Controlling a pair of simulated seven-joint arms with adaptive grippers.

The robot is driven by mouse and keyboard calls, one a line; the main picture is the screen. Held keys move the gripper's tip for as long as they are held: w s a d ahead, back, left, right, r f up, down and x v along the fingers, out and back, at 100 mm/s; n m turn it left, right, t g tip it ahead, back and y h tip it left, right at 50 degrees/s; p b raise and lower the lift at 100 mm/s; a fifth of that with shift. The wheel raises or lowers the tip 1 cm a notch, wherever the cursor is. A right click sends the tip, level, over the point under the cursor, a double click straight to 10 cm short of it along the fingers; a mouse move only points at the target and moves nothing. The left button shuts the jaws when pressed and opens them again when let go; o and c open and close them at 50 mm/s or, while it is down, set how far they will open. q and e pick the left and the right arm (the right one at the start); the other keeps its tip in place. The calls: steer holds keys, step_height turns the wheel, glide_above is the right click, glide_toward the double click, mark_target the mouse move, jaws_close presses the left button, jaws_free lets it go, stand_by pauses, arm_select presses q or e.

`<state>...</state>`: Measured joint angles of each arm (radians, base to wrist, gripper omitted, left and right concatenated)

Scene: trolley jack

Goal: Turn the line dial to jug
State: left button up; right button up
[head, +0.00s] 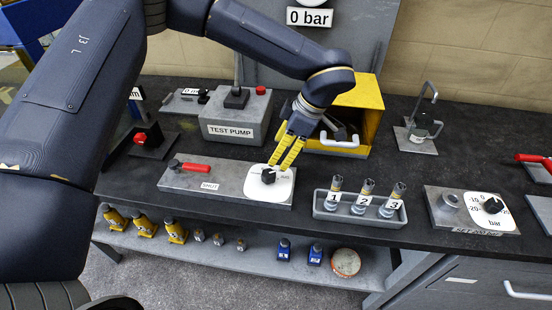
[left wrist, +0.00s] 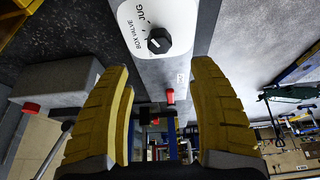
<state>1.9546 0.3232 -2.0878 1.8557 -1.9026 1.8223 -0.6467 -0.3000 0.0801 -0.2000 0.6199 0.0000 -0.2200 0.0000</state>
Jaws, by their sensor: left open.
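My right gripper is not in view.
A red-handled lever (head: 195,167) lies left of the dial. The grey TEST PUMP box (head: 232,122) and a yellow open box (head: 362,95) stand behind. A tray (head: 350,213) of numbered fittings is to the right, and a bar gauge (head: 490,210) farther right.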

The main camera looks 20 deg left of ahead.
arm_select(q)
steer(key=shift+d+r, duration=0.25)
steer(key=shift+r, duration=0.4)
